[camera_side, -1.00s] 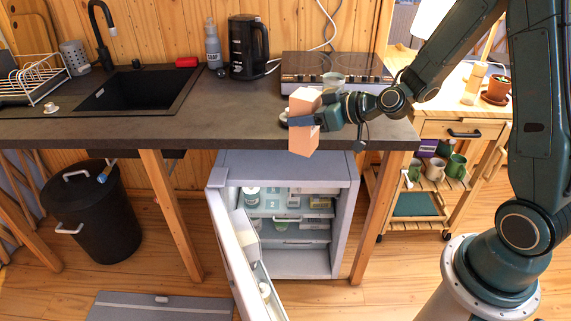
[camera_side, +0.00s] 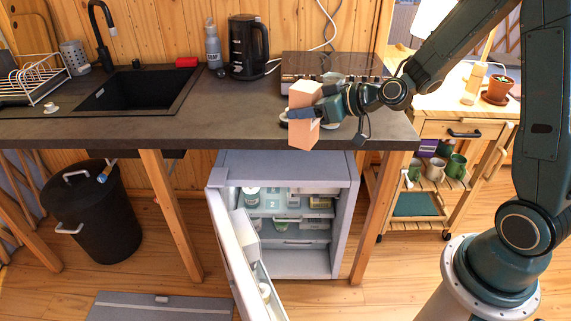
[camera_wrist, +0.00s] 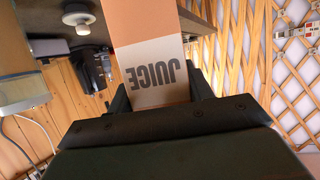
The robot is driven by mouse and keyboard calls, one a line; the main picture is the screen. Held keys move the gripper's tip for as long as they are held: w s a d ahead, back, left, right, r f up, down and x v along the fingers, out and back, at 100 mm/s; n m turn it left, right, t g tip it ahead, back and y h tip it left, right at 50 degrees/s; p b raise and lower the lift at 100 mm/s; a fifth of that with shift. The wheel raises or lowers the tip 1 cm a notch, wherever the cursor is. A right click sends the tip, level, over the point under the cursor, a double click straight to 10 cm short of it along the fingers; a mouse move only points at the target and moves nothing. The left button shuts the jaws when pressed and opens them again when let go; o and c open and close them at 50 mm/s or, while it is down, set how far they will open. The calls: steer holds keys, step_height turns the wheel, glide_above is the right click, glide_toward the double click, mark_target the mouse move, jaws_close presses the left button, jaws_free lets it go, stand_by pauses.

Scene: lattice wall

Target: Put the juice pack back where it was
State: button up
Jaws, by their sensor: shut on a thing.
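The juice pack (camera_side: 304,132) is an orange carton with a pale panel. In the wrist view the pack (camera_wrist: 155,75) shows the word JUICE upside down between my fingers. My gripper (camera_side: 312,110) is shut on it and holds it nearly upright, near the front edge of the counter (camera_side: 225,122). I cannot tell whether its base touches the counter. Below stands a small grey fridge (camera_side: 335,245) with its door (camera_side: 232,255) swung open. Several items sit on its shelves, including a white tub (camera_side: 250,195).
A hob (camera_side: 300,65), a black kettle (camera_side: 248,48) and a grey bottle (camera_side: 213,48) stand at the back of the counter. A wooden counter leg (camera_side: 375,220) is right of the fridge. A black bin (camera_side: 95,210) stands left. The counter's middle is clear.

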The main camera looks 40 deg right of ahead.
step_height(320, 180, up, 19)
steer(key=s+d+m+h, duration=0.3)
steer(key=d+m+h, duration=0.55)
steer(key=d, duration=2.05)
step_height(320, 180, down, 21)
steer(key=shift+s+d+n, duration=0.15)
steer(key=shift+d+n, duration=0.05)
steer(key=shift+n, duration=0.15)
steer(key=shift+r+h, duration=0.1)
steer(key=shift+h, duration=0.15)
steer(key=shift+f, duration=1.85)
steer(key=shift+f, duration=0.1)
